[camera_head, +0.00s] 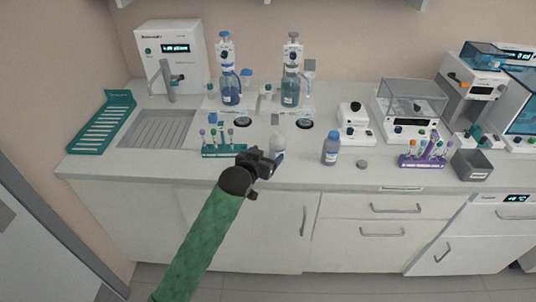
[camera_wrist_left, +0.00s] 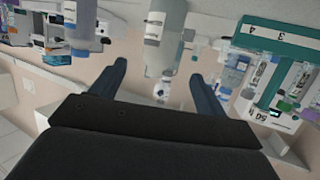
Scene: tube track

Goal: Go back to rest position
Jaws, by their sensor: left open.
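My left gripper (camera_head: 272,162) is over the front part of the counter, its arm reaching in from below. In the left wrist view its two fingers (camera_wrist_left: 160,72) are spread apart with nothing held between them. A clear bottle (camera_head: 278,146) stands just beyond the gripper, partly hidden by it. In the left wrist view a clear bottle (camera_wrist_left: 164,38) shows beyond the gap between the fingers. Whether a finger touches it I cannot tell. My right gripper is in neither view.
A teal tube rack (camera_head: 224,151) stands left of the gripper. A blue bottle (camera_head: 330,150), a small grey cap (camera_head: 361,164) and a purple tube rack (camera_head: 422,160) are to the right. Dispenser bottles (camera_head: 231,90) stand behind. The counter's front edge and drawers lie below.

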